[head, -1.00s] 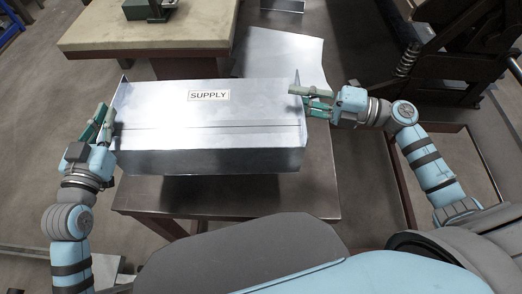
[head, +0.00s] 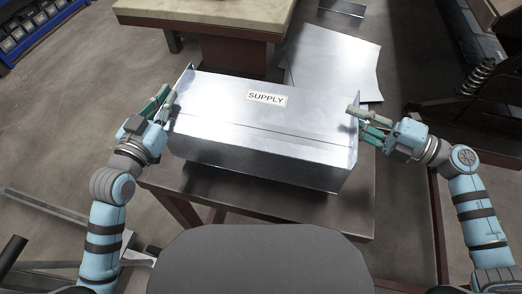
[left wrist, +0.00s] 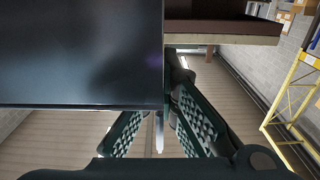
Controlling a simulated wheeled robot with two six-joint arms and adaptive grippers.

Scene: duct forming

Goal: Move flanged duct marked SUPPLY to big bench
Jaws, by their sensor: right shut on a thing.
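The flanged duct (head: 262,123) is a long grey sheet-metal box with a SUPPLY label on top and an upright flange at each end. It lies over a small dark metal table at an angle. My right gripper (head: 362,122) is shut on the flange at the duct's right end. My left gripper (head: 167,100) is at the left-end flange. In the left wrist view its fingers (left wrist: 160,115) stand apart, with floor showing between them and the duct's dark side (left wrist: 80,55) close by. The big bench (head: 200,12), with a pale top, stands beyond the duct.
The small table (head: 300,207) shows bare along its front edge. A flat metal sheet (head: 335,60) lies behind the duct. A dark machine with a coil spring (head: 476,76) stands at right. A blue rack (head: 40,30) is far left. Open floor lies left of the table.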

